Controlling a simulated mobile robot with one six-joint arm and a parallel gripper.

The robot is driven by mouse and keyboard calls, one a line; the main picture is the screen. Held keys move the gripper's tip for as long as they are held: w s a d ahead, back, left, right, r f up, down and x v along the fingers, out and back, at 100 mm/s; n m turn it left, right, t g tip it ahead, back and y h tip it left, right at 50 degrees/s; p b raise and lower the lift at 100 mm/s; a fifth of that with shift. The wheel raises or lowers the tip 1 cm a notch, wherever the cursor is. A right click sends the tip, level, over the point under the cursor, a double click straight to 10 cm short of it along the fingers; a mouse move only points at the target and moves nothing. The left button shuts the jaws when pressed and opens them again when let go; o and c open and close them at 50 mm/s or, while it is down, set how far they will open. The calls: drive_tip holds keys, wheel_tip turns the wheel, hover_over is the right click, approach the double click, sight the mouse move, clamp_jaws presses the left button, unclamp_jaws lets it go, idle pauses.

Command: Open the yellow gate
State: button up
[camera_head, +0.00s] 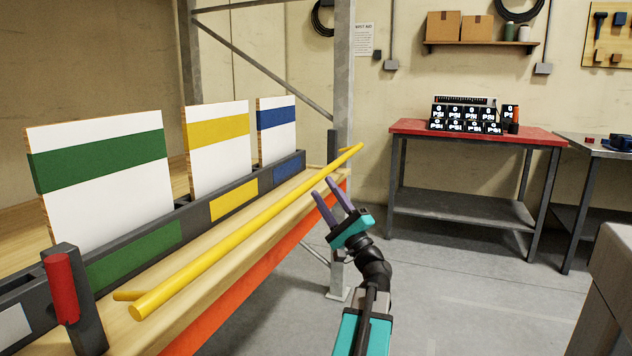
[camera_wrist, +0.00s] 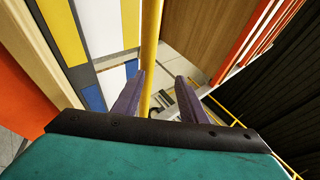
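A long yellow bar (camera_head: 245,228), the only gate-like yellow thing, runs along the front of a wooden shelf, with a short stub at its near end. Its far end rises toward the grey upright. My gripper (camera_head: 322,186) is open and empty, just right of the bar's far part in the head view. In the wrist view the bar (camera_wrist: 151,40) shows between the spread purple fingers (camera_wrist: 160,76). I cannot tell whether it lies within their reach. A white panel with a yellow band (camera_head: 218,140) stands behind a yellow label (camera_head: 234,201).
Panels with green (camera_head: 98,160) and blue (camera_head: 276,117) bands flank the yellow one. A post with a red handle (camera_head: 62,288) stands at the near left. An orange beam (camera_head: 215,325) edges the shelf.

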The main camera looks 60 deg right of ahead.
drive_tip(key=shift+v, duration=2.05)
drive_tip(key=shift+w+f, duration=0.1)
